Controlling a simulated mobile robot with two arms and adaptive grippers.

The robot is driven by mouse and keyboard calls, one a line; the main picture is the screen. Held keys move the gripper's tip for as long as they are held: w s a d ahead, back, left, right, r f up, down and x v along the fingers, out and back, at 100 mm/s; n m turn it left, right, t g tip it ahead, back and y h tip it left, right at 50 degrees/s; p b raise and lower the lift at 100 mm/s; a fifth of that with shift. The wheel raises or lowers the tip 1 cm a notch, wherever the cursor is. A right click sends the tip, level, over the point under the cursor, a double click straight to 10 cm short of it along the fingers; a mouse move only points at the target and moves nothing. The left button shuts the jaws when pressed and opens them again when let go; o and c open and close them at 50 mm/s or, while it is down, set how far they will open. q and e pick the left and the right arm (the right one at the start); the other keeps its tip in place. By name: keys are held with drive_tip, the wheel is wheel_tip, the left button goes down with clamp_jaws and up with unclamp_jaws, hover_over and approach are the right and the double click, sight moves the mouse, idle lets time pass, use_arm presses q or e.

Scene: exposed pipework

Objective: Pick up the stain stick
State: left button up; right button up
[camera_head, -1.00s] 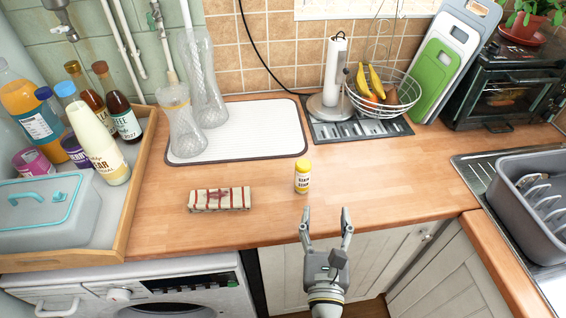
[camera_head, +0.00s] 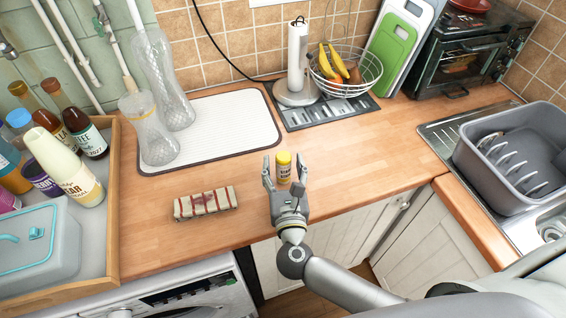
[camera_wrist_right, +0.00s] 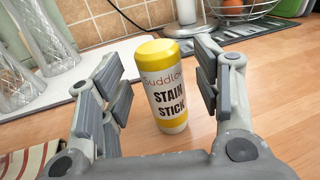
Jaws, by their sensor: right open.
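The stain stick (camera_head: 283,167) is a small white and yellow cylinder with a yellow cap, standing upright on the wooden counter. In the right wrist view the stain stick (camera_wrist_right: 166,88) shows its "STAIN STICK" label, between and slightly beyond the fingers. My right gripper (camera_head: 285,165) is open, with one finger on each side of the stick. In the right wrist view there is a visible gap between the right gripper (camera_wrist_right: 160,85) and the stick's left side; the right finger is closer. My left gripper is not in view.
A white drying mat (camera_head: 225,120) with glass vessels lies behind. A wire fruit basket (camera_head: 345,72) and paper towel holder (camera_head: 297,62) stand at the back. The counter (camera_head: 370,155) to the right is clear.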

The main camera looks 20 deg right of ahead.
drive_tip(key=shift+w+d+r, duration=0.1)
drive_tip(key=shift+w+d, duration=0.1)
drive_tip(key=shift+w, duration=0.4)
drive_tip(key=shift+w+d, duration=0.1)
drive_tip(key=shift+w, duration=0.25)
drive_tip(key=shift+s, duration=0.1)
drive_tip(key=shift+c, duration=0.2)
drive_tip(key=c, duration=1)
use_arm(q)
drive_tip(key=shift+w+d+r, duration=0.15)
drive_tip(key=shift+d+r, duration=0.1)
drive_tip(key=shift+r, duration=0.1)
use_arm(e)
drive_tip(key=shift+c, duration=0.5)
